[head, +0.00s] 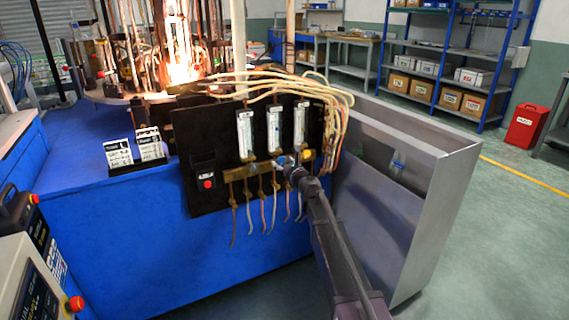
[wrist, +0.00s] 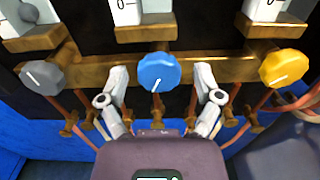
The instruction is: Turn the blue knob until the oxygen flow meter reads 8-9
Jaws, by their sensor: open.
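The blue knob (wrist: 159,73) sits in the middle of a brass manifold, with a white pointer line on its face. My gripper (wrist: 159,88) is open, with one finger on each side of the blue knob, apart from it as far as I can tell. In the head view my gripper (head: 288,165) is at the manifold and largely covers the blue knob. Three flow meters stand above the knobs; the middle one (head: 273,130) is above the blue knob. Its reading is too small to tell in the head view and cut off in the wrist view.
A grey knob (wrist: 42,77) is left of the blue one and a yellow knob (wrist: 286,67) is right. Thin hoses hang below the manifold. Pale hoses (head: 335,95) loop over the black panel's right side. A metal bin (head: 440,190) stands to the right of the panel.

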